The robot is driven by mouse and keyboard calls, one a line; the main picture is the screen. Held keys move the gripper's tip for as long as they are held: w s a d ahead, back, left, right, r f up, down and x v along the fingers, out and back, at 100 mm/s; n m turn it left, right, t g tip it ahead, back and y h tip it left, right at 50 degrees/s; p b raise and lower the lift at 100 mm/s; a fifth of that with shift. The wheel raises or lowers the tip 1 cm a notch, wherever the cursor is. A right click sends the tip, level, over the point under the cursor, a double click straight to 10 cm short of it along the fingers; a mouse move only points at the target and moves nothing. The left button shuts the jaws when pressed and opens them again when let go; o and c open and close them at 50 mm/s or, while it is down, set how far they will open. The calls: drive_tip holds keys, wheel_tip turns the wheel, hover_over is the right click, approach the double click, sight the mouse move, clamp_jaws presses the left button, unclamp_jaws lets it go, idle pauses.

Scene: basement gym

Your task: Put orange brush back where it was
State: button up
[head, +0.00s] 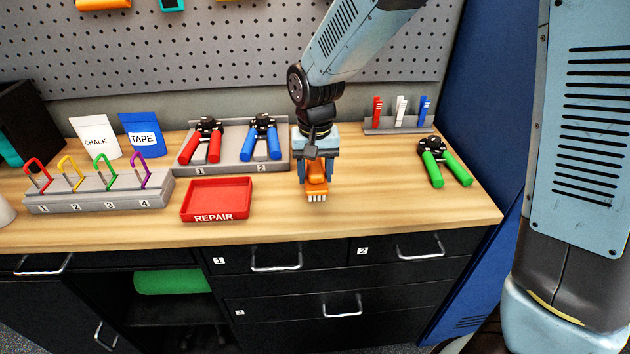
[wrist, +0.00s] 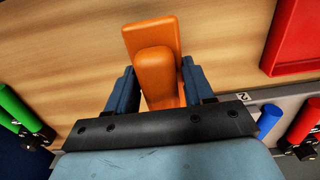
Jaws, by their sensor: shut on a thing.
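The orange brush (head: 317,186) has pale bristles pointing down. My gripper (head: 316,170) is shut on it, over the wooden bench top between the red REPAIR tray and the green-handled tool. In the wrist view the orange brush (wrist: 155,65) sits between the two fingers of my gripper (wrist: 155,90). The bristles look close to the bench top; I cannot tell whether they touch it.
The red REPAIR tray (head: 216,199) is left of the brush. A grey rack (head: 186,170) holds red-handled and blue-handled tools. Green-handled pliers (head: 444,162) lie to the right. A small marker rack (head: 392,127) stands behind. Bare wood (head: 400,210) lies at front right.

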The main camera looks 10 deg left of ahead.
drive_tip(key=shift+f, duration=1.4)
drive_tip(key=o, duration=1.4)
drive_tip(key=shift+f, duration=0.1)
